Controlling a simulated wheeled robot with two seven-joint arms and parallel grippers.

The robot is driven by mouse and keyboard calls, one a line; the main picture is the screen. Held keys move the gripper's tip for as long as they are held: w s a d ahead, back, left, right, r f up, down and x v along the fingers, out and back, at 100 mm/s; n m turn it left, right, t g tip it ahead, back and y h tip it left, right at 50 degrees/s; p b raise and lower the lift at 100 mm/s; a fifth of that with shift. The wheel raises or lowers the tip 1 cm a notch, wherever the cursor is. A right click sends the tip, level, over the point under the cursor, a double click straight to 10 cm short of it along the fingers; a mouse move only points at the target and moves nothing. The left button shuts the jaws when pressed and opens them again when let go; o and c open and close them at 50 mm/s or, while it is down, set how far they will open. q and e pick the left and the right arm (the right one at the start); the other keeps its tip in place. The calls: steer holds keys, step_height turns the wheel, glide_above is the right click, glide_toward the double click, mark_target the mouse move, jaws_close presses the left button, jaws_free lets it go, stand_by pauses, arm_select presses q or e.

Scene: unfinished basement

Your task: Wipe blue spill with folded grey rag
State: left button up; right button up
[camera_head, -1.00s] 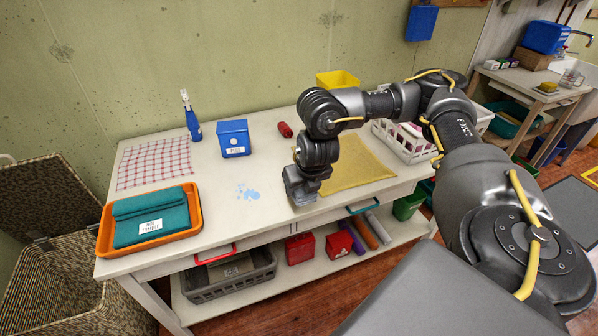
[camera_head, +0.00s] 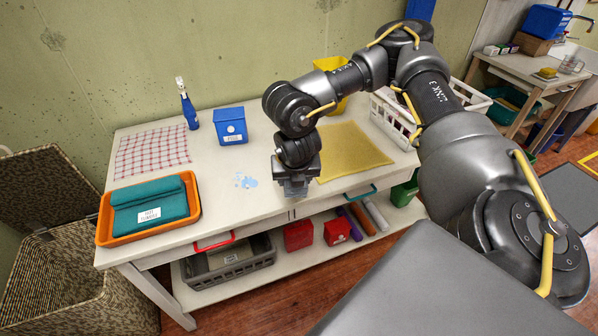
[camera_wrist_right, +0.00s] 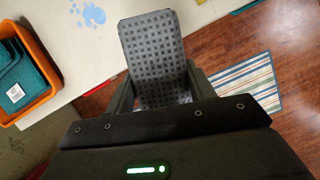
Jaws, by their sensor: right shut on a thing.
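The blue spill (camera_head: 245,181) is a small splatter on the white worktop, left of my right gripper in the head view. It also shows at the top of the right wrist view (camera_wrist_right: 90,14). My right gripper (camera_head: 294,186) points down near the worktop's front edge, between the spill and a yellow mat. In the right wrist view it is shut on the folded grey rag (camera_wrist_right: 155,60), which has a dark dotted pattern. The rag is apart from the spill; I cannot tell whether it touches the worktop. My left gripper is out of view.
An orange tray (camera_head: 104,233) with a folded teal cloth (camera_head: 150,203) is at the left front. A checked cloth (camera_head: 150,152), blue bottle (camera_head: 189,110) and blue box (camera_head: 230,126) stand behind. The yellow mat (camera_head: 352,152) and white crate (camera_head: 390,118) are to the right.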

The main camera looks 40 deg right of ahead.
steer(key=s+a+r+m+g+y, duration=0.1)
steer(key=a+r+m+g, duration=0.3)
steer(key=m, duration=1)
steer(key=s+a+r+m+g+y, duration=0.1)
steer(key=a+r+m+g, duration=0.3)
steer(key=a+m, duration=0.6)
steer(key=s+r+m, duration=0.1)
steer(key=m, duration=0.4)
steer(key=shift+s+y, duration=0.25)
steer(key=shift+y, duration=0.05)
